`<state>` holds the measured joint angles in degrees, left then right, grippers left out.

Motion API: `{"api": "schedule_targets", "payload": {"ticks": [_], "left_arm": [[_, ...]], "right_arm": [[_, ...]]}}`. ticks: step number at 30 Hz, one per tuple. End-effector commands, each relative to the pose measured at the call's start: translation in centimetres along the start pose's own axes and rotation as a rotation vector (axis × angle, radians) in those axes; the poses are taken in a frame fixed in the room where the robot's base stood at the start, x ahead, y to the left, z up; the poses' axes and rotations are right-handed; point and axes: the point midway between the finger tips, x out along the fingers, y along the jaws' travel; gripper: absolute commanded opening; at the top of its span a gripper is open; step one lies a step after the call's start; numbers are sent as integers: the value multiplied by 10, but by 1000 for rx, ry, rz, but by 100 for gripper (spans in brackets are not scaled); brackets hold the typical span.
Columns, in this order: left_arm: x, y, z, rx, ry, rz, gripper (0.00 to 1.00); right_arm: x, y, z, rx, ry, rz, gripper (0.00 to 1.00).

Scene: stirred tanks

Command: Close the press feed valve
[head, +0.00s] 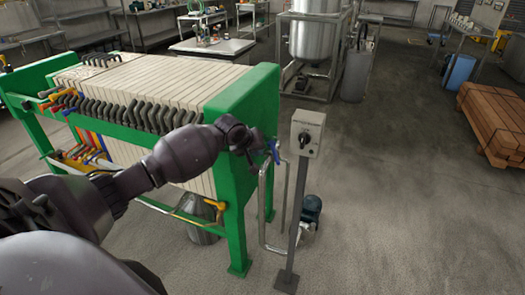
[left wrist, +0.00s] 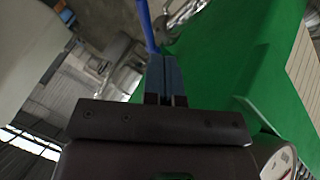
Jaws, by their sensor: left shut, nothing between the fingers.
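The green filter press (head: 235,105) with its stack of pale plates stands at the left of the head view. The press feed valve shows as a small blue handle (head: 275,150) by the pipe at the press's near right end. My left gripper (head: 259,147) is close beside this handle, its fingers hard to make out. In the left wrist view the fingers (left wrist: 165,78) are shut and empty. The blue lever (left wrist: 147,25) rises just beyond their tips; whether they touch it I cannot tell. The valve body is mostly hidden. My right gripper is not in view.
A grey switch box (head: 307,133) on a post stands just right of the valve. A pump (head: 311,207) sits on the floor behind the post. A yellow-handled valve (head: 215,204) is lower on the press. Wooden beams (head: 495,118) lie at right; the floor between is clear.

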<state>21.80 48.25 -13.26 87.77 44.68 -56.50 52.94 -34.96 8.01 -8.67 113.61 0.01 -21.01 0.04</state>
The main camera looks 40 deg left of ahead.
Motion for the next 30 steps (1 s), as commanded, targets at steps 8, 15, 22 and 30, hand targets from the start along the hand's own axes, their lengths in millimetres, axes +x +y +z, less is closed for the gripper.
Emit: {"api": "schedule_targets", "payload": {"ticks": [8,15,22,30], "left_arm": [[50,-1,2,0,-2,-2,0],[79,-1,1,3,0,-2,0],[87,0,0,3,2,0,0],[86,1,0,3,2,1,0]], "right_arm": [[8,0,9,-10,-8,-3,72],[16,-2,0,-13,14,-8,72],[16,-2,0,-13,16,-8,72],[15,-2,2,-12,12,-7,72]]}}
